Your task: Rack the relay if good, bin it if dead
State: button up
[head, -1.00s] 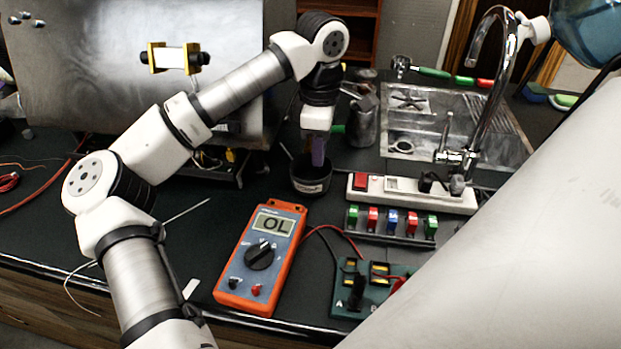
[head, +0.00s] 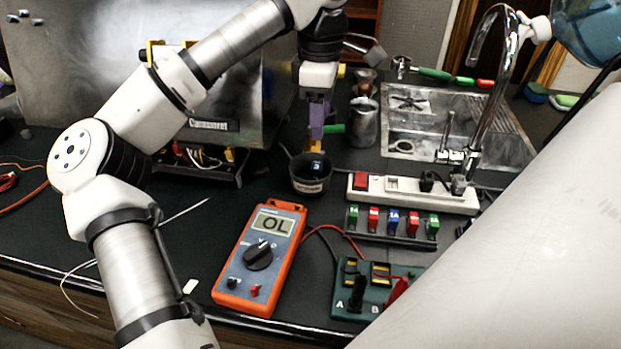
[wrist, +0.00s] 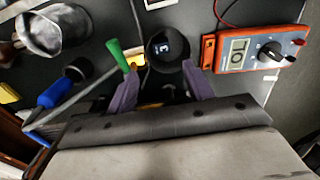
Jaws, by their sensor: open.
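A blue relay (head: 317,167) with a pale mark lies inside the small black cup (head: 311,186). In the wrist view, the relay (wrist: 164,46) sits within the round cup (wrist: 151,60). My gripper (head: 316,135) has purple fingers and is above the cup, apart from it. In the wrist view, the fingers of my gripper (wrist: 161,88) are spread with nothing between them. The orange multimeter (head: 262,262) reads OL. The green test block (head: 345,311), marked A and B, has a black and a red clip on it.
A rack (head: 392,238) holds several green, red and blue relays below a white power strip (head: 413,194). A metal jug (head: 364,124) stands right of my gripper. The brewer (head: 225,110) is at left; a sink with a tall tap (head: 497,85) is at right.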

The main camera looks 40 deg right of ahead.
notch_tip(320, 180, up, 7)
dwell(0.3)
jog(key=shift+s+f, duration=0.1)
jog(key=shift+f, duration=0.05)
dwell(0.3)
